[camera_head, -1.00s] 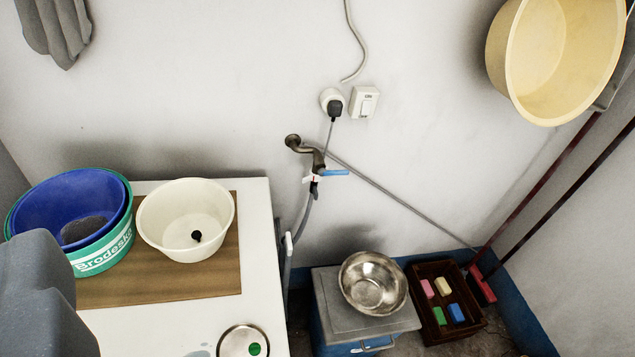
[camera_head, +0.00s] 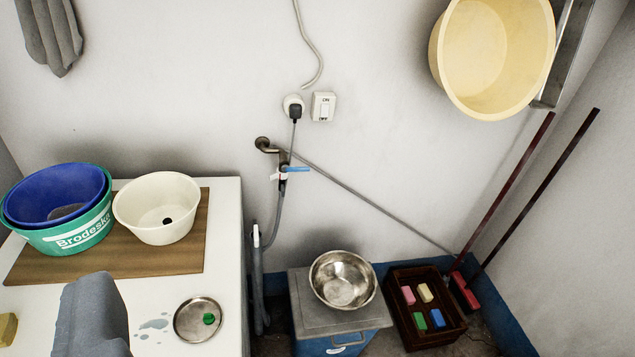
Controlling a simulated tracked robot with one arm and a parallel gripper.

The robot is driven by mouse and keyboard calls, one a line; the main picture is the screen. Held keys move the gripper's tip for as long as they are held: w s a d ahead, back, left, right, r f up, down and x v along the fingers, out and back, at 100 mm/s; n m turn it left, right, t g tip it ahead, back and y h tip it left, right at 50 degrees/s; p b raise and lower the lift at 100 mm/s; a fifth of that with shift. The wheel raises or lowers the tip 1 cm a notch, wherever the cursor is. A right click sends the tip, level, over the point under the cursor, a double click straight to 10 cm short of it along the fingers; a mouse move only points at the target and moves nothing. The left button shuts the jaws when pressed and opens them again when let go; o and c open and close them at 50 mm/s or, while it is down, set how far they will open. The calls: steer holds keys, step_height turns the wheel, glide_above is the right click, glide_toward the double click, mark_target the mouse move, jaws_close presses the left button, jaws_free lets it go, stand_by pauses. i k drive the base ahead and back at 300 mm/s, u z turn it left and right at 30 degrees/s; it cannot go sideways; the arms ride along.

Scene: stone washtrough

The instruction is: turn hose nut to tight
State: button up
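The brass tap (camera_head: 265,145) sticks out of the wall near the middle of the view. A blue lever (camera_head: 297,169) points right from it and a small white tag-like piece (camera_head: 276,177) sits at its left. The grey hose (camera_head: 279,215) hangs from the dark tap end and curves down behind the white table. The hose nut is too small to make out at that joint, so its tightness cannot be told.
The white table (camera_head: 226,270) at left bears tubs (camera_head: 157,207) and a metal dish (camera_head: 199,320). A metal bowl (camera_head: 343,280) sits on a grey-lidded box right of it, beside a brown crate (camera_head: 432,341). A yellow basin (camera_head: 491,60) hangs upper right.

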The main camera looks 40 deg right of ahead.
mark_target(282, 176)
steer(key=z, duration=0.6)
steer(key=i, duration=0.95)
steer(key=z, duration=0.05)
steer(key=k, duration=0.45)
steer(key=u, duration=0.5)
steer(key=i, duration=0.5)
steer(key=z, duration=0.5)
